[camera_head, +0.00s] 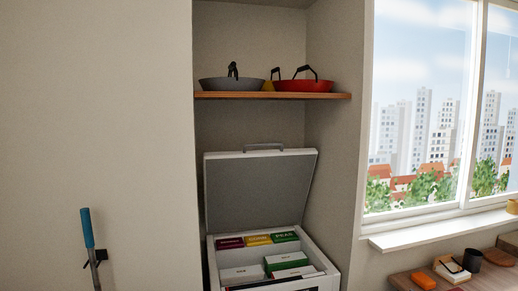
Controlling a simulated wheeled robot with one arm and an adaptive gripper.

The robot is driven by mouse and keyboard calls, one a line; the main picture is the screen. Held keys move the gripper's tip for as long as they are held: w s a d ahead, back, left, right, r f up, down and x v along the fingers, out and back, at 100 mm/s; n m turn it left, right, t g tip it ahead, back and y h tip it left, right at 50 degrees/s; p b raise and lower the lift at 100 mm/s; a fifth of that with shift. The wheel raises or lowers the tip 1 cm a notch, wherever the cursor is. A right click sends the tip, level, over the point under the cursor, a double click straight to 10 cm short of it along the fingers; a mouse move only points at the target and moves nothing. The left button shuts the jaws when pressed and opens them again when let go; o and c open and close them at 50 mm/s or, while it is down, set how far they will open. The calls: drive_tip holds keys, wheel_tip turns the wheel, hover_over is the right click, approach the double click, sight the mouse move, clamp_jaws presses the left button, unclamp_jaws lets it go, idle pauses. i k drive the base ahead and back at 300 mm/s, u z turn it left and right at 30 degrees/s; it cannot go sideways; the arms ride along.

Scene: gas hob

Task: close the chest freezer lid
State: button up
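The chest freezer (339,273) stands in an alcove at the bottom middle of the head view. Its lid (260,190) is open, tilted up and leaning a little back, with the grey inner face toward me. A grey handle (263,147) is on the lid's top edge. Inside the freezer are several boxes, among them a red one (230,243), a yellow one (258,240) and a green one (285,237) along the back, with white-topped boxes (241,275) in front. The freezer's front is cut off by the frame. My gripper is not in view.
A wooden shelf (320,96) above the lid carries a grey pan (231,84) and a red pan (303,86). A blue-handled tool (87,228) stands by the left wall. At right, a wooden counter (477,283) holds a dark mug (472,260) and an orange item (423,280) below the window.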

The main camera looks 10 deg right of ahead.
sight(244, 189)
drive_tip(key=u, duration=0.65)
drive_tip(key=i, duration=1.1)
drive_tip(key=z, duration=0.15)
